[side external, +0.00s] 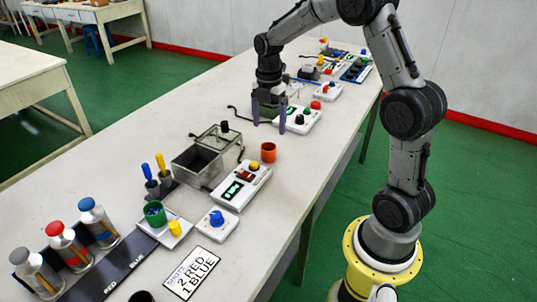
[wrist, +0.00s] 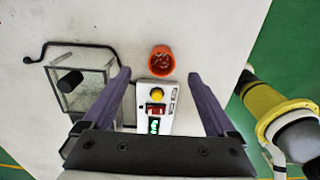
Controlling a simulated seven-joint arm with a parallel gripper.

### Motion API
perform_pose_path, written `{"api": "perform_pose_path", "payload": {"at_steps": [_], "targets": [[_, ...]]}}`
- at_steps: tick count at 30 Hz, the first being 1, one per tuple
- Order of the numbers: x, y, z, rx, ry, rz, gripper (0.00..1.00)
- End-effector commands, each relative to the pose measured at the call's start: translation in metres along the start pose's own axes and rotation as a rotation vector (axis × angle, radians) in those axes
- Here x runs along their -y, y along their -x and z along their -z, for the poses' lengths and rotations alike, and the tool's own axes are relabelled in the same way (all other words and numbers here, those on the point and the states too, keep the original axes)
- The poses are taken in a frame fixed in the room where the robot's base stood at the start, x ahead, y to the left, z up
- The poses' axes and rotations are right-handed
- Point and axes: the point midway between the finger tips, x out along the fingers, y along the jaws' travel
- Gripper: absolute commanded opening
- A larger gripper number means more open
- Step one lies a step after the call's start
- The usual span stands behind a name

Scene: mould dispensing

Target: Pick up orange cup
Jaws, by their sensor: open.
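The orange cup (side external: 268,152) stands upright on the pale table, just behind the white control box. In the wrist view the cup (wrist: 160,59) shows from above, open at the top, slightly beyond the fingertips and roughly midway between them. My gripper (side external: 269,118) is open and empty, with its two purple-grey fingers pointing down. It is above and farther along the table than the cup, apart from it. The spread fingers also show in the wrist view (wrist: 159,74).
The control box (side external: 241,188) has a yellow button and green display. A clear-lidded container (side external: 202,163) stands left of the cup. Another white device (side external: 300,120) is near my gripper. Bottles, a green cup (side external: 154,213) and a "2 RED 1 BLUE" card (side external: 192,272) are nearer the camera.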

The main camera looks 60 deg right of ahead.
Motion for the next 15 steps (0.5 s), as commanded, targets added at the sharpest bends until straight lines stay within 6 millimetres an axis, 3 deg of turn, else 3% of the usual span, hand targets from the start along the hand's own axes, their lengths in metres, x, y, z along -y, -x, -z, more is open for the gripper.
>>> {"api": "perform_pose_path", "payload": {"at_steps": [3,11,15], "targets": [[0.001,-0.020,0.001,-0.001,0.000,0.003,0.92],[0.001,-0.037,0.002,0.000,0.001,0.000,0.92],[0.004,-0.056,0.007,-0.001,0.001,0.003,0.92]]}}
